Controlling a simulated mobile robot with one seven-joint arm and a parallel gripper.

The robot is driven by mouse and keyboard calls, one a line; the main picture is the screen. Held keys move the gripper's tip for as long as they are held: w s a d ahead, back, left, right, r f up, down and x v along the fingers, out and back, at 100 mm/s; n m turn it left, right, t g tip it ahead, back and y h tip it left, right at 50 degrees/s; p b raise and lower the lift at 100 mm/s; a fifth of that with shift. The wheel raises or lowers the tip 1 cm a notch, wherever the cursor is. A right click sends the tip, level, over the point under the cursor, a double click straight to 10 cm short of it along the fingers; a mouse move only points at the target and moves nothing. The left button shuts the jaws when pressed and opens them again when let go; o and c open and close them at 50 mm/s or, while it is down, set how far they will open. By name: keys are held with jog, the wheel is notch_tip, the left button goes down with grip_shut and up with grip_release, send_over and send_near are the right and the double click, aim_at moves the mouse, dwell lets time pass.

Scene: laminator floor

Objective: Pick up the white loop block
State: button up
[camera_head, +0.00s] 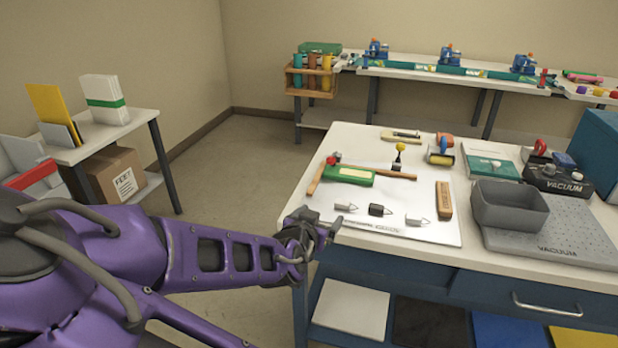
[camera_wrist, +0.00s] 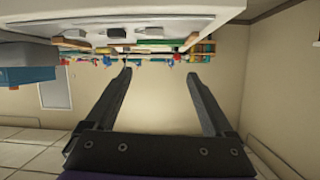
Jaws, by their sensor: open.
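Three small blocks with thin wire loops lie in a row on the white sheet near the table's front edge. The left block (camera_head: 345,207) and the right block (camera_head: 416,221) are both pale; I cannot tell for sure which is the white one. The middle block (camera_head: 379,210) is dark. My gripper (camera_head: 322,222) is at the table's front left corner, left of the row and apart from the blocks. In the wrist view my gripper (camera_wrist: 158,75) is open with nothing between its fingers. That view shows the table upside down at the top, with the blocks small and unclear.
Behind the blocks lie a green-bodied tool (camera_head: 350,175) and a roller (camera_head: 440,156). A wooden block (camera_head: 444,199) stands to their right, then a grey bin (camera_head: 510,206) on a perforated vacuum plate (camera_head: 550,247). The table front has a drawer handle (camera_head: 547,306).

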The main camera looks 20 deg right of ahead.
jog(key=f, duration=0.1)
jog(key=b, duration=0.4)
send_near(341, 204)
jog(key=w+d, duration=0.2)
jog(key=w, duration=0.1)
jog(key=shift+d+f+n, duration=0.15)
jog(key=shift+f+n, duration=0.15)
jog(key=shift+f, duration=0.1)
jog(key=x, duration=0.2)
jog(key=b+x, duration=0.1)
jog(key=x, duration=0.2)
jog(key=shift+f, duration=0.35)
grip_shut()
jog(key=shift+r, duration=0.1)
